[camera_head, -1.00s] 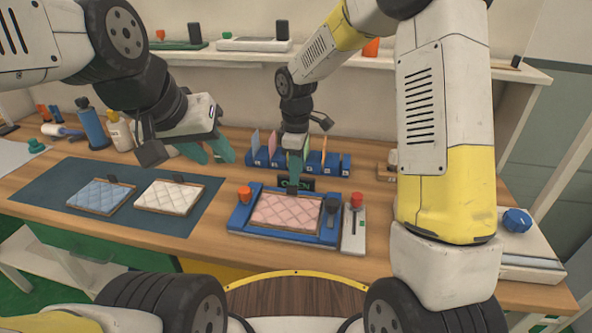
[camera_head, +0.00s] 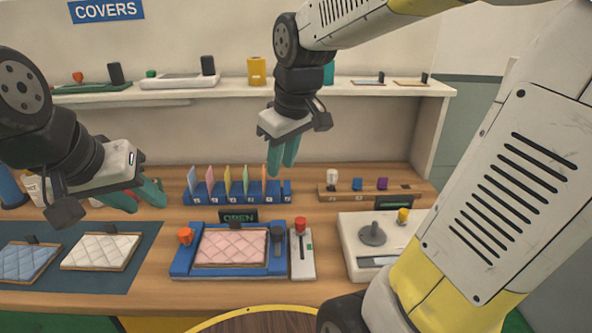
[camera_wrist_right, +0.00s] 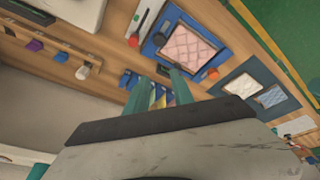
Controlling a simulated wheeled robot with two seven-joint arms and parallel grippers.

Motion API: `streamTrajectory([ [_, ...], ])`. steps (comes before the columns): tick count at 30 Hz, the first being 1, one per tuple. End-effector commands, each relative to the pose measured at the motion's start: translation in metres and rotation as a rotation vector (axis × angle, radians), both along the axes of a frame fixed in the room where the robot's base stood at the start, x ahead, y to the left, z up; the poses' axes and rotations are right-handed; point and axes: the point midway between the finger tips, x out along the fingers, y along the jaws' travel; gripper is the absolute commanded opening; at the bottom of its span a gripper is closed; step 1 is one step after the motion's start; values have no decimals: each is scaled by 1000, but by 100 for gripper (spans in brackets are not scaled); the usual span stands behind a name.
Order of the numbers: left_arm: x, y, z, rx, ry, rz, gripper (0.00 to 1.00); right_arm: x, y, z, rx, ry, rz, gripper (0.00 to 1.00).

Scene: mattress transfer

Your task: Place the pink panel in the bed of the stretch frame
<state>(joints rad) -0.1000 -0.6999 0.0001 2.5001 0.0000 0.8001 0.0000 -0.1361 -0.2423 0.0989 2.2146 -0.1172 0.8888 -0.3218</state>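The pink quilted panel (camera_head: 231,247) lies flat in the bed of the blue stretch frame (camera_head: 181,262) on the bench. It also shows in the right wrist view (camera_wrist_right: 188,46). An "OPEN" sign (camera_head: 238,217) stands behind the frame. My right gripper (camera_head: 283,157) is raised above and behind the frame, apart from the panel. Its two green fingers are apart with nothing between them, and they also show in the right wrist view (camera_wrist_right: 161,90). My left gripper (camera_head: 138,196) hangs to the left, above the bench, with its fingers apart and empty.
A blue panel (camera_head: 24,262) and a white panel (camera_head: 99,251) lie on a dark mat (camera_head: 140,262) at left. A rack of coloured cards (camera_head: 238,191) stands behind the frame. A lever unit (camera_head: 302,256) and a white device (camera_head: 350,238) stand at right. A shelf runs along the wall.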

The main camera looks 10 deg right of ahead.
Motion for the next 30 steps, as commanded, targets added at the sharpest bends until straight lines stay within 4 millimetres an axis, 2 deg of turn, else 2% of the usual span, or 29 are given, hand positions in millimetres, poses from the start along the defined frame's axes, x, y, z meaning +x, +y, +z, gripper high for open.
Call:
streamTrajectory([
  [1, 0, 0, 0, 0, 0, 0, 36, -17, -9, 7, 40, -34, -79, 29],
  [6, 0, 0, 0, 0, 0, 0, 36, -62, -28, 14, 180, -106, -313, 29],
  [12, 0, 0, 0, 0, 0, 0, 36, -89, -36, 13, 289, -150, -462, 29],
  [30, 0, 0, 0, 0, 0, 0, 36, -94, -37, 12, 309, -155, -487, 29],
])
